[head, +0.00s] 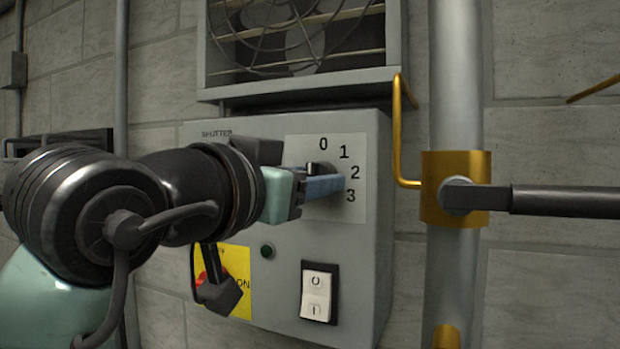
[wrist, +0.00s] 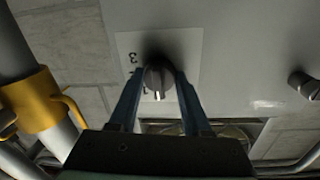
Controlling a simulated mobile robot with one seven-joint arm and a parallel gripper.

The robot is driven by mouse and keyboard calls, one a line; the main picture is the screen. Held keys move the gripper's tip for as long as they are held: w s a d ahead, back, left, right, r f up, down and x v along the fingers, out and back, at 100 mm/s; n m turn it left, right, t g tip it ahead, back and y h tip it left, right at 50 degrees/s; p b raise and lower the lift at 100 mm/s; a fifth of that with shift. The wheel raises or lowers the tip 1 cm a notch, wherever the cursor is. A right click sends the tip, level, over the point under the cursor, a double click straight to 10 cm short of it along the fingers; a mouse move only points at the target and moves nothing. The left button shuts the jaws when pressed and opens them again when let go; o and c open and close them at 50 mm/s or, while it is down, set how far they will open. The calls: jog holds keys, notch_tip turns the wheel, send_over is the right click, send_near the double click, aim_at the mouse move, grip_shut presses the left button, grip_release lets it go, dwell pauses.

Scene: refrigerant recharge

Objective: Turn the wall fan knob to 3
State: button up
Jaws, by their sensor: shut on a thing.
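The wall fan knob (head: 314,168) is dark and sits on a pale dial plate (head: 313,212) marked 0, 1, 2 and 3, on the front of a grey control box (head: 364,262). In the head view it is mostly hidden behind my gripper (head: 338,184). In the wrist view the knob (wrist: 158,77) sits between the two blue fingers of my gripper (wrist: 160,73), which is shut on it. That view is upside down; the knob's white mark points down in it, which appears to be toward the 0 side. The 3 shows at upper left there.
A caged fan (head: 295,35) is above the box. A vertical pipe (head: 457,90) with a brass collar and lever stands right of the box.

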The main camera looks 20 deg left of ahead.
grip_shut()
jog(key=shift+m, duration=0.3)
jog(key=m+b, duration=0.2)
jog(key=m, duration=0.2)
jog(key=shift+b, duration=0.3)
jog(key=m+b, duration=0.1)
jog(key=m, duration=0.4)
jog(key=shift+d+m+g+b, duration=0.1)
jog(key=shift+m+g+b, duration=0.2)
jog(key=shift+b, duration=0.1)
jog(key=m, duration=0.3)
jog(key=shift+y+b, duration=0.4)
jog(key=m, duration=0.3)
jog(key=shift+r+m+b, duration=0.1)
jog(key=shift+m+b, duration=0.2)
jog(key=shift+m, duration=0.1)
jog(key=m+y, duration=0.1)
jog(key=m, duration=0.4)
jog(key=shift+d+m+b, duration=0.1)
jog(key=shift+m+b, duration=0.2)
jog(key=shift+b, duration=0.05)
